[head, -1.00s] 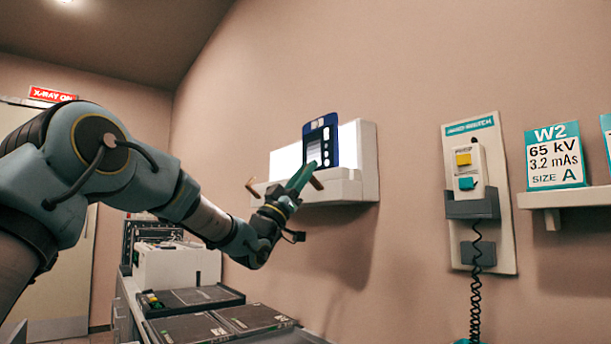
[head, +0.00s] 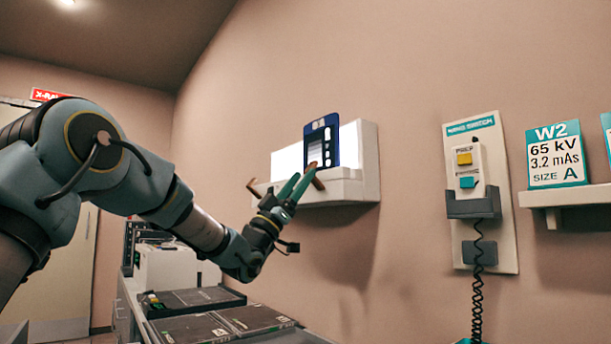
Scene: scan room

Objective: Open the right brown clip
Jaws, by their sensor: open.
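A wall-mounted white light box (head: 360,150) has a pale ledge (head: 350,187) along its bottom. A blue-framed card or film (head: 321,126) stands against its lit face. The right brown clip (head: 311,178) sticks out at the front of the ledge, tilted up. A second brown clip (head: 252,188) sticks out at the ledge's left end. My gripper (head: 298,182) is open, its green fingers pointing up at the right brown clip. The fingertips overlap the clip in this view; I cannot tell whether they touch it.
A hand switch (head: 466,172) with a coiled cord hangs on a wall panel to the right. A W2 card (head: 556,155) stands on a small shelf (head: 580,196). Dark flat cassettes (head: 253,318) and a white box (head: 175,266) lie on the counter below my arm.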

